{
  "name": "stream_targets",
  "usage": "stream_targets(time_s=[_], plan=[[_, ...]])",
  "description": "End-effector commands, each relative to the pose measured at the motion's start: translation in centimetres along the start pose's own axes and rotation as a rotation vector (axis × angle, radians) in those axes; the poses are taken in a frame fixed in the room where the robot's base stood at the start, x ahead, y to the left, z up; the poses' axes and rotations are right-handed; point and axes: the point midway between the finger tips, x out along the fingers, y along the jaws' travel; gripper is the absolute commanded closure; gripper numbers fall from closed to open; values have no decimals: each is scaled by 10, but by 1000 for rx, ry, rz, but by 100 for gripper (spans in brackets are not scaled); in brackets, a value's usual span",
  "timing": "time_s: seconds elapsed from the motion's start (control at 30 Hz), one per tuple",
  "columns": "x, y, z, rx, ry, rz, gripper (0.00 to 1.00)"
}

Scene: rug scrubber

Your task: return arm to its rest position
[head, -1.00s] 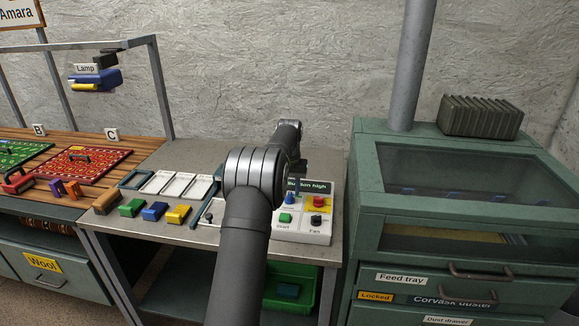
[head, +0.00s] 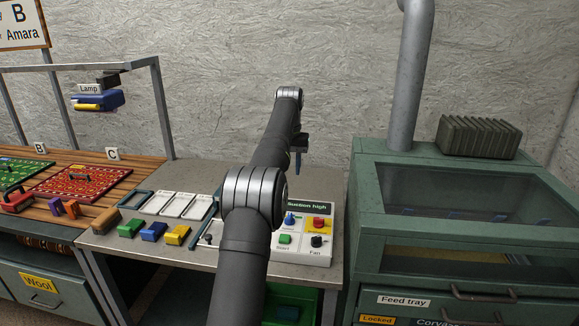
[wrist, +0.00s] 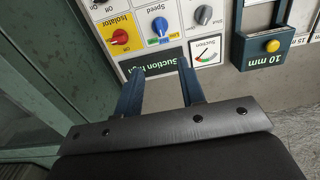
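My gripper (wrist: 160,68) is open in the wrist view, with its two blue fingers apart and nothing between them. In the head view it hangs from the raised arm above the back of the steel bench (head: 326,187). The white control panel (head: 303,257) is on the bench below and to the right of the arm. Its display (head: 306,206) reads "Suction high". The wrist view shows the red isolator knob (wrist: 120,37) on yellow, the blue speed knob (wrist: 160,26) and the suction gauge (wrist: 206,51). The fingers look clear of the panel, though their height is hard to tell.
A green cabinet (head: 455,236) with a window and a duct (head: 408,90) stands right of the bench. Blocks and white trays (head: 175,205) lie to the left. A lamp frame (head: 163,110) rises at far left.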

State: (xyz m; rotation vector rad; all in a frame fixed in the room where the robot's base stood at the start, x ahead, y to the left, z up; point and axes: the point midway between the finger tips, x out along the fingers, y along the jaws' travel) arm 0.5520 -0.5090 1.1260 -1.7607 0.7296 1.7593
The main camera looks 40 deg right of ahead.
Motion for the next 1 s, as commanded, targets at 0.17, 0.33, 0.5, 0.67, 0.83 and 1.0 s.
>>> stream_targets(time_s=[0.17,0.33,0.5,0.67,0.83,1.0], plan=[[0,0,0,0,0,0,64],[0,0,0,0,0,0,64],[1,0,0,0,0,0,64],[12,0,0,0,-2,0,64],[38,0,0,0,-3,0,64],[73,0,1,0,-4,0,64]])
